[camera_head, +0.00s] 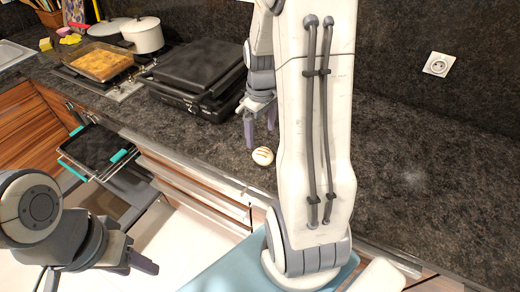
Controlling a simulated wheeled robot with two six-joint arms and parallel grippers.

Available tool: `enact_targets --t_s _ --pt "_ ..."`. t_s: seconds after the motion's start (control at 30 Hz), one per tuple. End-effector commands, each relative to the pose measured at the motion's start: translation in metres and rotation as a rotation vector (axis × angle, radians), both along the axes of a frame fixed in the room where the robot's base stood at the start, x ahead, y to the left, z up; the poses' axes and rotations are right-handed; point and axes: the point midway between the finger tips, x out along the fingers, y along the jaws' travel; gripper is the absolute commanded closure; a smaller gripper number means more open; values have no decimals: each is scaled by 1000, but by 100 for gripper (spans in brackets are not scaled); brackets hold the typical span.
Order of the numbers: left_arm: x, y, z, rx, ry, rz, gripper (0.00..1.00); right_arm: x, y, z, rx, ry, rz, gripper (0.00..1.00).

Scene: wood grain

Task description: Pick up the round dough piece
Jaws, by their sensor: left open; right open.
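The round dough piece (263,156) is a small pale ball with brownish marks. It lies on the dark stone counter near its front edge, just left of my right arm. My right gripper (260,132) points down with its fingers apart, behind and slightly above the dough in the picture; nothing is between the fingers. Whether they touch the counter is hard to tell. My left gripper (138,265) is at the lower left, in front of the counter and well away from the dough. It is open, and no held object shows.
A black grill (198,75) stands left of my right gripper. A hob with a tray of yellow food (100,65) and a white pot (143,35) is further left. An oven rack with a dark tray (95,147) sticks out below. The counter right of my arm is clear.

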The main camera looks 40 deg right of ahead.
Motion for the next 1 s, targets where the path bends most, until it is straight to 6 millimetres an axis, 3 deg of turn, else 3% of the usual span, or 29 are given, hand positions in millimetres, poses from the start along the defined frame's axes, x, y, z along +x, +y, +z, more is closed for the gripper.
enact_targets --t_s 0.13,0.33,0.57,0.83,1.0 --pt "0 0 3 0 0 0 50 -3 -12 -14 1 5 -12 0" --pt "0 0 5 0 0 0 50 -3 -11 -44 2 6 -11 0" --pt "0 0 8 0 0 0 50 -2 -9 -61 1 5 -11 0" --pt "0 0 17 0 0 1 50 -1 -8 -97 2 6 -12 0" --pt "0 0 18 0 0 1 50 0 -8 -107 0 2 -12 0"
